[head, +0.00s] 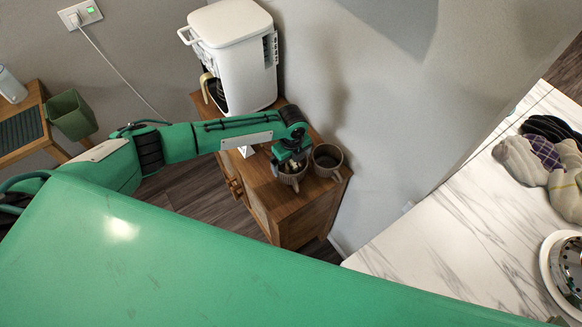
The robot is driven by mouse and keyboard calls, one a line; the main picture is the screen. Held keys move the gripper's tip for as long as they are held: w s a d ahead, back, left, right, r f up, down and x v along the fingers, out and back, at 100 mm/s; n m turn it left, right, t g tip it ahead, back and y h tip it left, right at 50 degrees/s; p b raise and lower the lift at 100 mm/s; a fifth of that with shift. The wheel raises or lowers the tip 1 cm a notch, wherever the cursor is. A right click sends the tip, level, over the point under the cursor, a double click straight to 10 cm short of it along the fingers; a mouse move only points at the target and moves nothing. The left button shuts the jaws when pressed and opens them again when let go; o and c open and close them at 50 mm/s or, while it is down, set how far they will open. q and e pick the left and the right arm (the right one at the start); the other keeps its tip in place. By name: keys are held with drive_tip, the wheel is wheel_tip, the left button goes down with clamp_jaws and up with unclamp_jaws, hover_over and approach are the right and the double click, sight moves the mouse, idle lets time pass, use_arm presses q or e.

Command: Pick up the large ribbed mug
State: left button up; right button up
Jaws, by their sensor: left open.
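Two brown-grey mugs stand on the wooden cabinet (312,190), close together at its front right end. The right mug (329,170) is open at the top and looks a little larger. The left mug (291,183) looks ribbed and is partly covered by my left gripper (291,166). My left gripper is open and points down at the left mug's rim. I cannot tell whether its fingers touch the mug or reach inside it. My right gripper is not in view.
A white coffee machine (238,60) stands on the cabinet behind my left arm. The wall is close behind the mugs. A marble counter (440,235) with several cloth-like items (528,160) lies to the right. A green bin (72,115) sits at the left.

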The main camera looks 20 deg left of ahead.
sight(291, 170)
use_arm(q)
drive_tip(key=shift+f+p, duration=0.45)
drive_tip(key=shift+f, duration=2.2)
drive_tip(key=c, duration=0.9)
